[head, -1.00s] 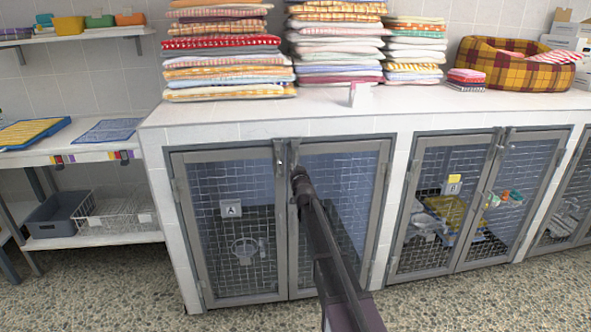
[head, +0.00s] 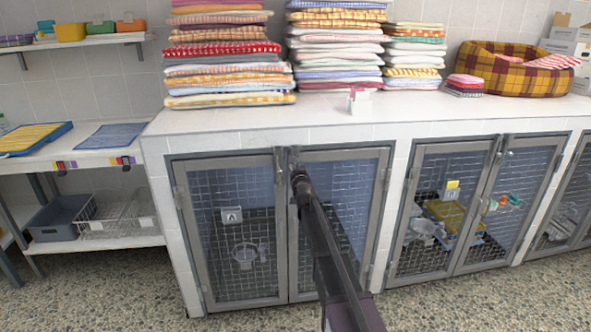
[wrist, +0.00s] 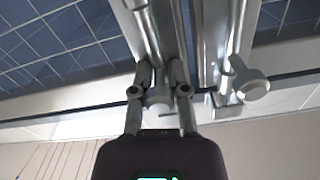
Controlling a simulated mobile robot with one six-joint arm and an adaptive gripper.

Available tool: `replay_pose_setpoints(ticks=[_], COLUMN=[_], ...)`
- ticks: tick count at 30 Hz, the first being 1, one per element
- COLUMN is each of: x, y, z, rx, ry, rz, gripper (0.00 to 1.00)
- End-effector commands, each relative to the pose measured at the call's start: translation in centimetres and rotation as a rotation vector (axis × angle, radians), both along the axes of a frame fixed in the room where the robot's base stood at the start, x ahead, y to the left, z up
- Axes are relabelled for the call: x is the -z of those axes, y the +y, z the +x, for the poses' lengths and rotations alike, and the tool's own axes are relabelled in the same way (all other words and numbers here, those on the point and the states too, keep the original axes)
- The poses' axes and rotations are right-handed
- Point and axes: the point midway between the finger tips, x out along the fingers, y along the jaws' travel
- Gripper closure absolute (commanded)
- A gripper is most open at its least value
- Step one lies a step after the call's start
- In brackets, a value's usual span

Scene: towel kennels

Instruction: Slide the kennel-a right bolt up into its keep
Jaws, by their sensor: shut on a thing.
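Kennel A (head: 187,235), marked by an A sign (head: 231,215) behind its left door, has two shut mesh doors that meet at upright frame bars. My gripper (head: 298,176) is at the upper inner edge of the right door. In the wrist view, my gripper (wrist: 158,98) has its fingers on both sides of the right bolt's knob (wrist: 158,103), shut on it. The other bolt's knob (wrist: 252,88) stands free to the right in the wrist view. My arm hides part of the right door in the head view, and the right bolt's tip is unclear.
A white tiled counter (head: 400,110) above the kennels bears towel stacks (head: 228,60) and a plaid pet bed (head: 510,68). Another kennel (head: 408,225) is to the right. A shelf unit (head: 100,160) stands at the left. The speckled floor in front is clear.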

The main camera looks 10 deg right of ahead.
Motion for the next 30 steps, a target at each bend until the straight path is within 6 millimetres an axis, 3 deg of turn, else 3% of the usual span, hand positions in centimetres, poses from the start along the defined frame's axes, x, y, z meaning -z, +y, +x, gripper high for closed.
replay_pose_setpoints(ticks=[1, 2, 4, 5, 20, 30], x=[-0.2, -0.2, -0.3, -0.2, -0.1, -0.1], y=[-0.1, -0.1, -0.1, -0.1, 0.0, 0.0], z=[0.2, 0.2, 0.2, 0.2, -0.4, -4.3], rx=[0.004, 0.004, 0.004, 0.004, 0.001, 0.001], ry=[-0.008, -0.008, -0.008, -0.008, -0.004, -0.004], rz=[0.003, 0.003, 0.003, 0.002, 0.001, 0.001], gripper=[1.00, 0.77, 0.56, 0.52, 0.52, 0.52])
